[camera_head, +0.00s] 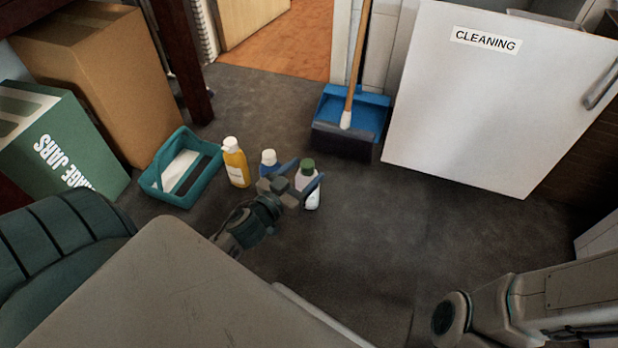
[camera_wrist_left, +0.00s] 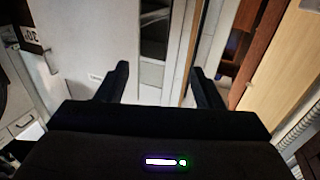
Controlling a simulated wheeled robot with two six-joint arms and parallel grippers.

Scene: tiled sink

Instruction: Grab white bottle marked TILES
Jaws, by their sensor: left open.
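A white bottle with a green cap (camera_head: 307,167) stands on the dark floor; I cannot read its label. My right gripper is out of view.
A teal tray (camera_head: 154,187) stands left of the bottles, near a green box (camera_head: 62,140) and a cardboard box (camera_head: 110,85). A blue dustpan (camera_head: 372,108) with a broom and a white CLEANING cabinet (camera_head: 480,110) stand behind. The floor right of the bottles is clear.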

